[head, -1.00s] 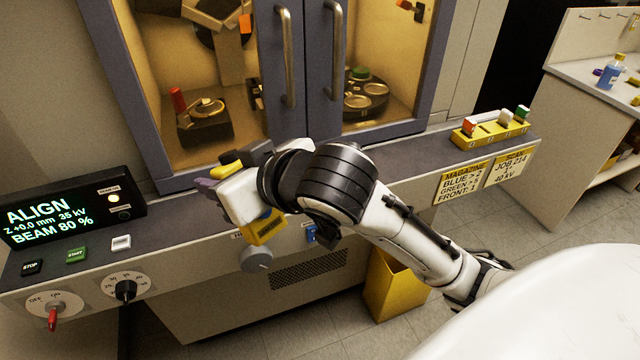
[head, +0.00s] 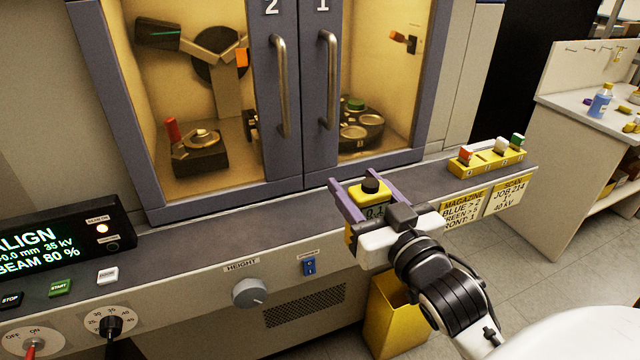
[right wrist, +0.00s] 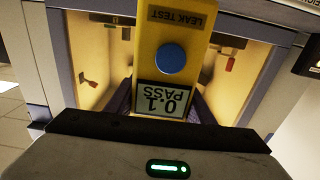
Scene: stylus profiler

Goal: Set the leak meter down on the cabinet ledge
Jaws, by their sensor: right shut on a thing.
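In the right wrist view the leak meter (right wrist: 174,60) shows a blue button, a "LEAK TEST" label and the reading "0.1 PASS". My right gripper (head: 354,184) is shut on it, one purple finger on each side. It holds the meter at the dark grey cabinet ledge (head: 240,224), in front of the right door. I cannot tell whether the meter touches the ledge. My left gripper is not in view.
A yellow magazine rack (head: 487,161) with several coloured blocks stands on the ledge to the right. A control panel (head: 70,240) stands at the left. Upright door handles (head: 327,88) stick out behind. The ledge between panel and gripper is clear. A yellow bin (head: 395,318) stands below.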

